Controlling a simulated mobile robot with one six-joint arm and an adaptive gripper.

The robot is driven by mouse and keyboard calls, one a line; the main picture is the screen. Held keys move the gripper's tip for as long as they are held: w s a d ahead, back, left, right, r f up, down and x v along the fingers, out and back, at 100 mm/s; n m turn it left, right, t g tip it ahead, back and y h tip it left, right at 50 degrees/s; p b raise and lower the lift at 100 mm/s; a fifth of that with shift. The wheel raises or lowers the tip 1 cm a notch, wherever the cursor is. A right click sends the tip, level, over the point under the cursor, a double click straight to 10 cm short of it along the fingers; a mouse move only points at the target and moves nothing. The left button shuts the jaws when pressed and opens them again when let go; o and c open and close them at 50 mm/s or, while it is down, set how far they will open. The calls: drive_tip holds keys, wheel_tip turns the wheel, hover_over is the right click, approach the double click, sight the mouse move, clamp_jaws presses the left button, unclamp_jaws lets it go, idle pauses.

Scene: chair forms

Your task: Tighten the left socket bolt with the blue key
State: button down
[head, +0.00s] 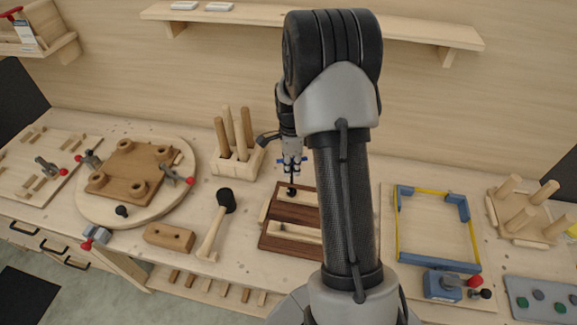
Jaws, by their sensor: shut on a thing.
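My gripper (291,163) hangs pointing down over the far side of a dark wooden form (275,242), left of my arm's big link. It is shut on a small blue thing (303,159), which looks like the blue key; its blue ends show at both sides of the fingers. Just below is a small black piece (292,192) at the form's far part. I cannot tell whether the key touches it, or whether it is the left socket bolt. The right part of the form is hidden behind my arm.
A round board (95,208) with a brown form and red-tipped clamps lies left. Right are a blue-and-yellow frame (400,222), a blue vise (442,286) and a pegged board (520,230).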

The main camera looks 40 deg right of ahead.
sight(291, 177)
drive_tip(key=shift+f+b, duration=1.65)
drive_tip(key=shift+f, duration=1)
drive_tip(key=m, duration=0.4)
drive_tip(key=shift+r+m, duration=0.15)
drive_tip(key=shift+m, duration=0.25)
drive_tip(key=m, duration=0.5)
